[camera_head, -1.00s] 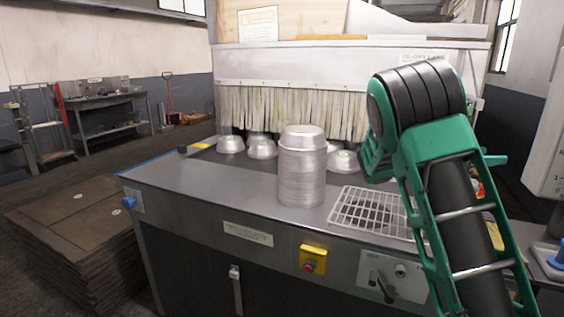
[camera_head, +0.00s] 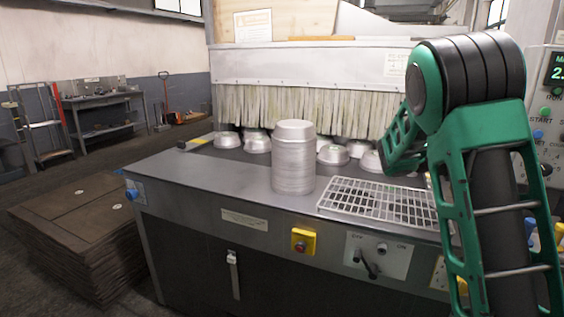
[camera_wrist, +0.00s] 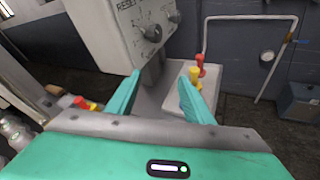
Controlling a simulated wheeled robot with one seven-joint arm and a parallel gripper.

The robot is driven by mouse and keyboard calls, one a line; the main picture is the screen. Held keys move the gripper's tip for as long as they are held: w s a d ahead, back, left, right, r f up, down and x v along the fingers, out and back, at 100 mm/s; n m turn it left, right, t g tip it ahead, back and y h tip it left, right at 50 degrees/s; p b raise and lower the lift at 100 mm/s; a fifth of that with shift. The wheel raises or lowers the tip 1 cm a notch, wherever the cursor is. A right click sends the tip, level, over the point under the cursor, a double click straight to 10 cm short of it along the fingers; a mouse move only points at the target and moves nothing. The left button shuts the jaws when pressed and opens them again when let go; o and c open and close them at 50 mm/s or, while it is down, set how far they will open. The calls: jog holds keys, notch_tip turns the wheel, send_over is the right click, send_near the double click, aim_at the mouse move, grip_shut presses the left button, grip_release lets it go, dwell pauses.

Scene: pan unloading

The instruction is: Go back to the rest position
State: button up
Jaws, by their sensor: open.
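In the wrist view my gripper (camera_wrist: 160,96) is open, with its two teal fingers apart and nothing between them. In the head view my green and black arm fills the right side, and my gripper is not clearly visible there. A tall stack of metal pans (camera_head: 293,160) stands upright on the steel table (camera_head: 215,185), to the left of my arm and apart from it.
Several pans (camera_head: 257,142) sit upside down before the strip curtain (camera_head: 290,112). A white wire rack (camera_head: 375,200) lies on the table near my arm. A control panel (camera_head: 550,100) stands at the right edge. Brown stacked sheets (camera_head: 75,225) are on the floor at left.

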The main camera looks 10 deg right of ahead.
jog(key=s+a+f+m+y, duration=0.6)
jog(key=s+f+m+y, duration=0.3)
jog(key=s, duration=0.4)
jog(key=s+a+f+m+y, duration=0.2)
jog(key=s+a+m, duration=0.3)
jog(key=s+a, duration=0.3)
jog(key=s+a+f+m+t+y, duration=0.1)
jog(key=s+a+m+y, duration=0.3)
jog(key=a, duration=0.9)
jog(key=s+f+m, duration=0.1)
jog(key=s, duration=0.2)
jog(key=shift+s+a+m, duration=0.25)
jog(key=shift+s+m, duration=0.1)
jog(key=shift+m, duration=0.05)
jog(key=shift+f, duration=0.1)
jog(key=shift+w+f, duration=0.25)
jog(key=shift+w, duration=0.4)
jog(key=shift+s, duration=0.1)
